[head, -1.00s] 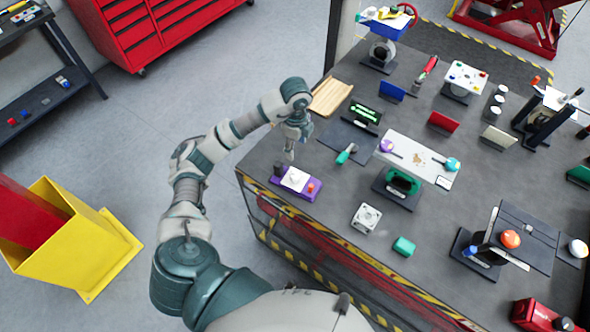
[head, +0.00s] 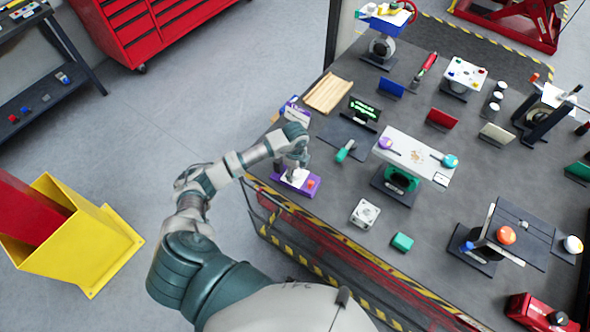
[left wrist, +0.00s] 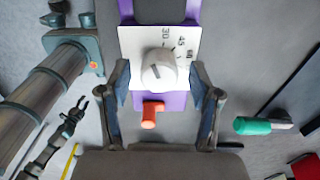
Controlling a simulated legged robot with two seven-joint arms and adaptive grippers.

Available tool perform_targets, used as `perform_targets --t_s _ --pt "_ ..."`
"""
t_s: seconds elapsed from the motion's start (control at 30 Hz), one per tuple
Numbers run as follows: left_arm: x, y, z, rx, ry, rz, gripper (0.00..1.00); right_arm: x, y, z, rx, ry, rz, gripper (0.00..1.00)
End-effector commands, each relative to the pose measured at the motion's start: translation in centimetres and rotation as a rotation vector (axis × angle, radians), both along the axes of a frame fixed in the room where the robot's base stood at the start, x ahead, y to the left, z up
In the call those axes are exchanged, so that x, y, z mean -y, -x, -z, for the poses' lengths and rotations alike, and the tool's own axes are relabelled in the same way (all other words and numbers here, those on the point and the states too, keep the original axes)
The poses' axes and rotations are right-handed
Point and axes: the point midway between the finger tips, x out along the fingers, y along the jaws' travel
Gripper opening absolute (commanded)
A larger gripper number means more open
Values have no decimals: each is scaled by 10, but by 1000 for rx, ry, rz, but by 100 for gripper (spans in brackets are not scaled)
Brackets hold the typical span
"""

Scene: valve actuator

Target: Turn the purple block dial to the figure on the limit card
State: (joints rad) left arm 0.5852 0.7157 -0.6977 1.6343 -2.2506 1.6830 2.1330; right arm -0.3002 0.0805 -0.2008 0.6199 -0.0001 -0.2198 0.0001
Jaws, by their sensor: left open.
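The purple block (head: 312,189) stands at the near left edge of the workbench, with a white dial plate and an orange knob on it. In the left wrist view, the white round dial (left wrist: 158,70) bears a dark line. Figures, seemingly 30, 45 and 60, run along the plate's right side. The orange knob (left wrist: 150,114) is below the dial. My left gripper (head: 297,166) is over the block. Its open fingers (left wrist: 163,100) are on either side of the dial and plate, with nothing held.
A wooden tray (head: 328,93) and a green-handled tool (head: 345,151) lie beyond the block. Bare bench top lies between the block and the white box.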

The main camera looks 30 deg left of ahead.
Motion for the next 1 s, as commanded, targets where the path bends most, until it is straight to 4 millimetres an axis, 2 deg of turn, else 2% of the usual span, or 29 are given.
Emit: perform_targets --t_s 0.23,0.43,0.47,0.5,0.77,1.0 --pt "-1 0 1 0 1 0 64 -1 0 0 0 -1 1 40" --pt "-1 0 1 0 1 0 14 -1 0 0 0 -1 1 40" --pt "-1 0 1 0 1 -1 6 -1 0 0 0 -1 1 40" --pt "-2 0 1 0 1 -1 4 -1 0 0 0 -1 1 40" --pt "-2 0 1 0 0 19 3 -1 0 1 0 -1 2 40" --pt "-2 -1 2 2 -1 129 3 -1 0 7 0 -1 2 40"
